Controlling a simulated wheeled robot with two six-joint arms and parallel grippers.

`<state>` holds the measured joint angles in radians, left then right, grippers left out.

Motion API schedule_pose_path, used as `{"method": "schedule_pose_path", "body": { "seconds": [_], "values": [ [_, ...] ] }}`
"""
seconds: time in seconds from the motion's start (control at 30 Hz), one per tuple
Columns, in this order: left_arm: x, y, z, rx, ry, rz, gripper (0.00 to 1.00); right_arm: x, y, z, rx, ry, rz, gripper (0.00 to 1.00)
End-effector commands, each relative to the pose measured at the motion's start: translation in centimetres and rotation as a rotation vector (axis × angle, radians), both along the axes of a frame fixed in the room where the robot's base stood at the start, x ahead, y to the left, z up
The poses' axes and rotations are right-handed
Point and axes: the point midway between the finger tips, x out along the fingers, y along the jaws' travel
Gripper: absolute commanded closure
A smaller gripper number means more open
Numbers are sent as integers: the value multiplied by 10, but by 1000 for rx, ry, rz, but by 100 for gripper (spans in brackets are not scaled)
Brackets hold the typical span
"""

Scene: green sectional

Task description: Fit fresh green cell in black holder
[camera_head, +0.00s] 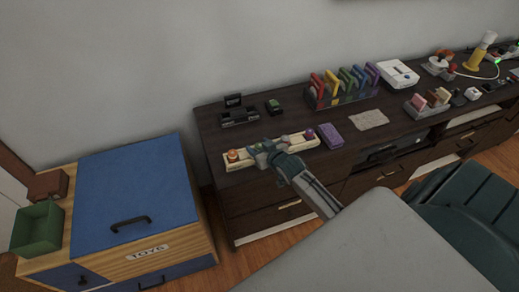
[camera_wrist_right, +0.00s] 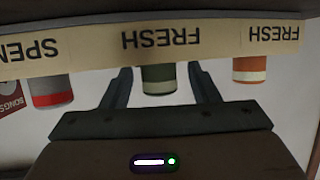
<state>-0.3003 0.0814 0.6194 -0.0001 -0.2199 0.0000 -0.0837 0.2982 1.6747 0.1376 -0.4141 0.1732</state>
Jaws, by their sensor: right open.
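The green cell (camera_wrist_right: 158,78) stands between the spread fingers of my right gripper (camera_wrist_right: 162,88) in the right wrist view, with a gap on each side. It is at a cream strip labelled FRESH (camera_wrist_right: 165,38). In the head view, my right gripper (camera_head: 268,150) is over the cream tray (camera_head: 295,145) and hides the green cell there. A black holder-like device (camera_head: 238,117) with an upright back part sits behind the tray, to the left. Its inside is too small to make out. My left gripper is not in view.
An orange cell (camera_wrist_right: 250,70) and a red-and-grey cell (camera_wrist_right: 50,90) flank the green one. A small dark green-topped item (camera_head: 273,107) lies by the black device. A purple block (camera_head: 329,136) and a rack of coloured pieces (camera_head: 342,88) stand to the right.

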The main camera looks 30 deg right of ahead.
Motion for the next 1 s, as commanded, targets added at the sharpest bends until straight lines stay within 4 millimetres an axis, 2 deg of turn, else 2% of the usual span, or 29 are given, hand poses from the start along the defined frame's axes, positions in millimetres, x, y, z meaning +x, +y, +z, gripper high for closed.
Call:
{"method": "schedule_pose_path", "body": {
  "seconds": [0.13, 0.17, 0.4, 0.77, 0.87, 1.0],
  "values": [
    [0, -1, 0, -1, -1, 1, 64, 0, 0, 0, 0, 0, 0, 45],
    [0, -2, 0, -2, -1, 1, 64, 0, 0, 0, 0, 0, 0, 49],
    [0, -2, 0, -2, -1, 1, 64, 0, 0, 0, 0, 0, 0, 96],
    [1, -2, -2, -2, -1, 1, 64, 0, 0, 4, -1, -3, 0, 97],
    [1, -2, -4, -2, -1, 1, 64, 0, -1, 11, -2, -3, 1, 97],
    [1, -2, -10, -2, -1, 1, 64, 0, 0, 29, -3, -5, 2, 97]
  ]
}}
